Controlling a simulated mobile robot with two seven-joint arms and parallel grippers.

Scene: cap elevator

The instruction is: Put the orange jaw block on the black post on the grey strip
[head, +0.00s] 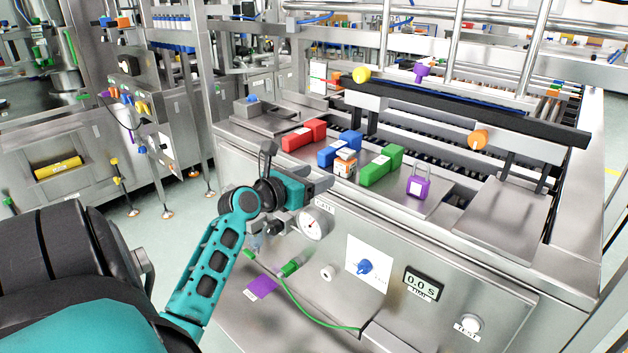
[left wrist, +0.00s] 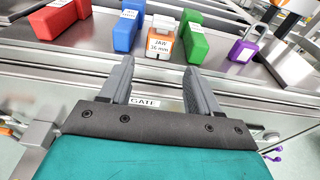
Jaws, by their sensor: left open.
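The orange jaw block (head: 345,168) stands on the metal deck between a blue block and a green block. In the left wrist view the jaw block (left wrist: 161,44) has a white label reading JAW 16 mm and lies just beyond the fingertips. My left gripper (head: 318,178) is open and empty, in front of the deck's near edge and short of the jaw block. It also shows in the left wrist view (left wrist: 160,70), its fingers pointing at the block without touching it. I cannot surely pick out the black post or the grey strip. My right gripper is not in view.
A red block (head: 303,136), blue block (head: 340,148), green block (head: 380,166) and purple padlock (head: 418,187) stand in a row on the deck. A black rail (head: 440,105) runs behind them. A gauge (head: 314,224) sits on the front panel below my left gripper.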

